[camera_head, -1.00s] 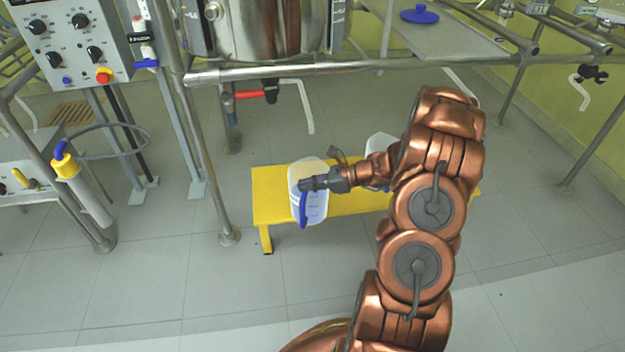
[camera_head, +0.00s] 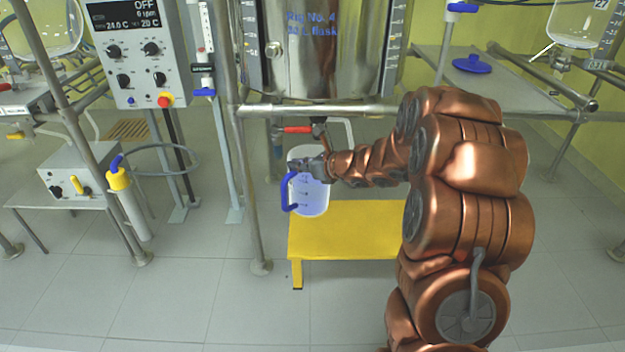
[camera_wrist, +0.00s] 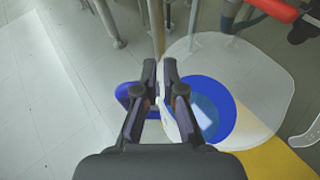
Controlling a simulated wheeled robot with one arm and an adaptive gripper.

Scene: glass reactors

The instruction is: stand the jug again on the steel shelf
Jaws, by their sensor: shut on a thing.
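The jug (camera_head: 312,196) is translucent white with a blue handle and measuring marks. It is upright in the head view, above the back left corner of the yellow stool. My gripper (camera_head: 301,170) is shut on it near the handle. In the wrist view my gripper (camera_wrist: 158,62) has the blue handle to its left and the jug's pale wide mouth (camera_wrist: 252,75) to its right, with blue inside. The exact grip spot is hard to make out. The steel shelf (camera_head: 520,97) is at the upper right, apart from the jug, with a blue lid (camera_head: 471,63) on it.
The yellow stool (camera_head: 345,240) stands below the jug, partly behind my arm. A steel reactor vessel (camera_head: 325,65) with a red-handled valve (camera_head: 297,129) and a horizontal rail (camera_head: 310,111) is close behind. A control box (camera_head: 135,55) stands left. Front floor is clear.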

